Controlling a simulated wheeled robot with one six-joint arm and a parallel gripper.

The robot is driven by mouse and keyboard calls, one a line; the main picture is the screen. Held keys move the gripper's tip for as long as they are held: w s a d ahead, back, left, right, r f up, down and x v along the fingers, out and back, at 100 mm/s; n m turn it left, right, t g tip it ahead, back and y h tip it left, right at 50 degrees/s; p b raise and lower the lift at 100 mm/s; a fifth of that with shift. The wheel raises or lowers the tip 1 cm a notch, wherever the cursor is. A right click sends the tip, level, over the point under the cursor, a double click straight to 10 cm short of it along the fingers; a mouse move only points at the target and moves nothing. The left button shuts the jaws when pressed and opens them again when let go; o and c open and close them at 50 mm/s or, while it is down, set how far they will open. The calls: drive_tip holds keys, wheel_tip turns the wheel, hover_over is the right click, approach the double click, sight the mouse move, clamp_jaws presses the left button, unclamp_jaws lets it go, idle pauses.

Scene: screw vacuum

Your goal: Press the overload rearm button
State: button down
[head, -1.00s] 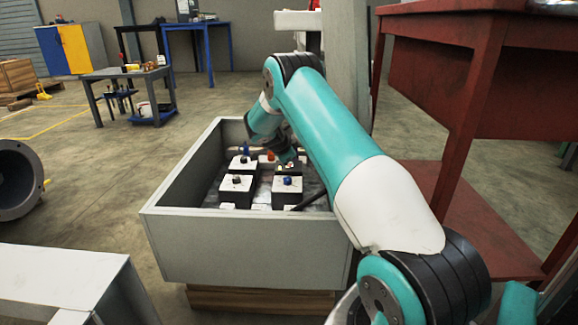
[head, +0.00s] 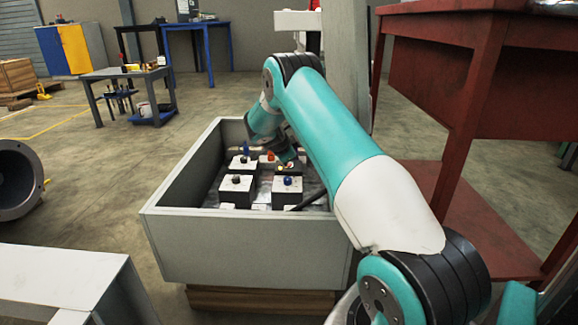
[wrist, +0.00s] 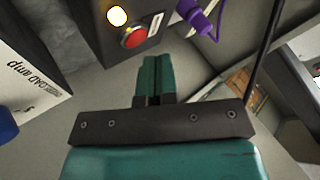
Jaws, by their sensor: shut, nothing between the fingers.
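A red round button (wrist: 134,37) sits on a dark box face (wrist: 95,30) in the wrist view, beside a lit yellow lamp (wrist: 117,16) and a small white label (wrist: 155,24) too small to read. I cannot confirm from writing that it is the overload rearm button. My gripper (wrist: 157,62) is shut and empty, its teal fingertips below and right of the red button in the picture. No contact shows. In the head view the gripper is down inside the grey bin (head: 240,235), mostly hidden by my arm, close to the dark box with the red button.
A purple plug (wrist: 195,18) and black cable (wrist: 264,55) are right. The bin holds several control boxes; a red table (head: 440,70) stands right.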

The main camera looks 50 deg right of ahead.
sight(290, 165)
drive_tip(key=shift+f, duration=0.4)
drive_tip(key=shift+f+b, duration=0.45)
idle(0.6)
idle(0.4)
drive_tip(key=shift+r+p, duration=0.65)
drive_tip(key=shift+r, duration=0.2)
drive_tip(key=shift+r+p, duration=1.7)
drive_tip(key=shift+r, duration=0.9)
drive_tip(key=shift+f, duration=0.1)
